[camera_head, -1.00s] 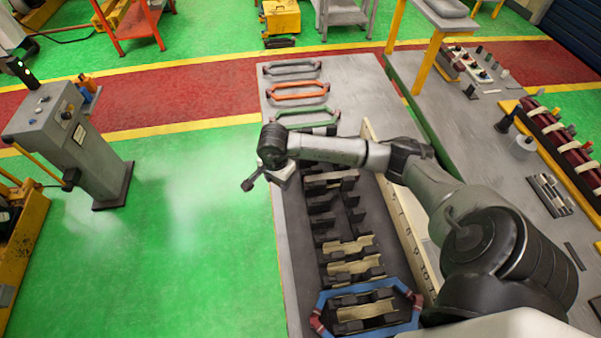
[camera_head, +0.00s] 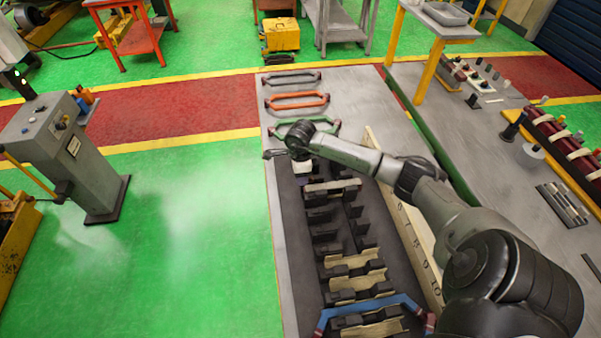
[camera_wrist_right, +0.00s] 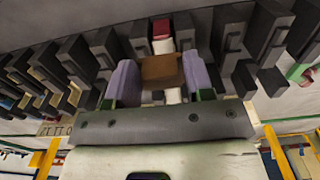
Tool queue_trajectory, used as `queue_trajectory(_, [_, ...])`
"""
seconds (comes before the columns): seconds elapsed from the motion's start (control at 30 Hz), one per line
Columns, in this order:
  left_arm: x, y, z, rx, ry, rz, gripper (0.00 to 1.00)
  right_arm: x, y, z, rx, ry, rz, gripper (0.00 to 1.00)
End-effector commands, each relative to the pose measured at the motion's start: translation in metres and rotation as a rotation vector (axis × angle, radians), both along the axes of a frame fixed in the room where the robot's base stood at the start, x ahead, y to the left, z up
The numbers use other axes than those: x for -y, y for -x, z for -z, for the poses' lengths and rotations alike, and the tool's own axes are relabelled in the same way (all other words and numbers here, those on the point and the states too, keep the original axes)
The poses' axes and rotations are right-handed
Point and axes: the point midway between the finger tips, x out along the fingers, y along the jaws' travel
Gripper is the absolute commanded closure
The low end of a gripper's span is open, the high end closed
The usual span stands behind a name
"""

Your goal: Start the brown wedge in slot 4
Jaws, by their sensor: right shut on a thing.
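In the right wrist view my right gripper (camera_wrist_right: 163,82) has purple fingertips shut on the brown wedge (camera_wrist_right: 162,69). The wedge lies between the fingers, close to the dark stator teeth; I cannot tell whether it touches a slot. A piece with a red end (camera_wrist_right: 161,28) and white part shows just beyond it. In the head view my right gripper (camera_head: 304,170) is over the far part of the stator's row of dark blocks (camera_head: 320,215); its fingertips and the wedge are hidden there. Slot 4 cannot be picked out. My left gripper is not in view.
Dark grey (camera_head: 291,79), orange (camera_head: 297,100) and green (camera_head: 305,130) coils lie at the bench's far end. A blue coil (camera_head: 372,308) sits at the near end, by tan slot liners (camera_head: 360,283). A numbered strip (camera_head: 405,215) runs along the right side.

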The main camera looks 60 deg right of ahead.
Motion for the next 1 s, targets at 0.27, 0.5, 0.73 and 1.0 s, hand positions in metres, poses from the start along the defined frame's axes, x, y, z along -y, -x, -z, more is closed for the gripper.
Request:
queue_trajectory(0.27, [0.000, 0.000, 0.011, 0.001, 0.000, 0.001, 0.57, -0.001, 0.000, 0.018, -0.001, -0.002, 0.000, 0.76])
queue_trajectory(0.5, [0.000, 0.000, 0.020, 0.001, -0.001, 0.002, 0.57, -0.001, 0.000, 0.031, -0.001, -0.001, -0.001, 0.76])
queue_trajectory(0.73, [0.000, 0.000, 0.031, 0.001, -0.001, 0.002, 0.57, 0.000, 0.000, 0.045, -0.001, 0.001, -0.002, 0.76])
queue_trajectory(1.0, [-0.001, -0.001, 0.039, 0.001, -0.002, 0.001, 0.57, 0.000, 0.000, 0.055, 0.000, 0.000, -0.001, 0.76])
